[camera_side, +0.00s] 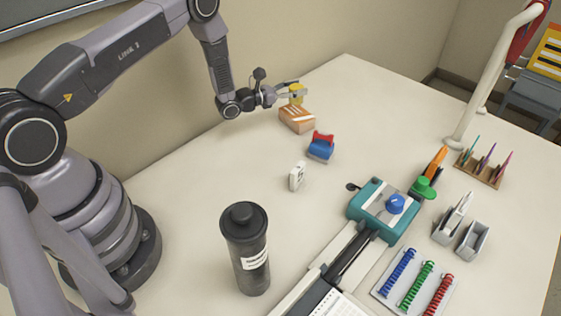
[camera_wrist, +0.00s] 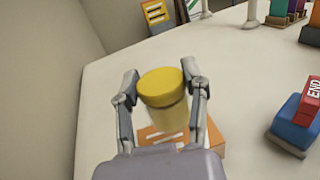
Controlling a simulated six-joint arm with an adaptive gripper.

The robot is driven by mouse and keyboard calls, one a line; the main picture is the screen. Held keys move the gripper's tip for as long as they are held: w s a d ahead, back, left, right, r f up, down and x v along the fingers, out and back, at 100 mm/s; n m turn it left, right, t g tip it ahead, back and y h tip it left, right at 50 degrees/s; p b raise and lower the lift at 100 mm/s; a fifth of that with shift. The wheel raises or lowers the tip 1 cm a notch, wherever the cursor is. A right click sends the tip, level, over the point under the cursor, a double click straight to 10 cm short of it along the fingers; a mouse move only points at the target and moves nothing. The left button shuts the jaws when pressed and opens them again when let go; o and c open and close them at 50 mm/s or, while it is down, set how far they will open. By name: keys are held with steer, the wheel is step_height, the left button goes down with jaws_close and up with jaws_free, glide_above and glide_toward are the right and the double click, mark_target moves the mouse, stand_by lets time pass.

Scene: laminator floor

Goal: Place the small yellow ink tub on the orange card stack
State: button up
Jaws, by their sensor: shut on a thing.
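The small yellow ink tub (camera_side: 296,90) is between the fingers of my gripper (camera_side: 294,93) in the side view. In the wrist view the tub (camera_wrist: 162,88) shows its yellow lid and a paler, see-through body, with one finger of my gripper (camera_wrist: 162,95) on each side. My gripper is shut on the tub and holds it upright. The orange card stack (camera_side: 297,120) lies on the table below the tub, with pale bands on top. In the wrist view the stack (camera_wrist: 214,142) is partly hidden by the tub and gripper. I cannot tell whether tub and stack touch.
A red and blue stamp (camera_side: 321,146) stands close to the right of the stack. A small white block (camera_side: 297,176) and a dark cylinder (camera_side: 245,248) stand nearer. A teal machine (camera_side: 382,212) is at the right. The table beyond the stack is clear.

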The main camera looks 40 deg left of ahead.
mark_target(297, 99)
steer(key=shift+w+f, duration=0.25)
steer(key=shift+f, duration=0.1)
steer(key=shift+w+f, duration=0.1)
steer(key=shift+f, duration=1.5)
steer(key=o, duration=1.2)
steer(key=shift+f, duration=0.15)
steer(key=shift+c, duration=0.2)
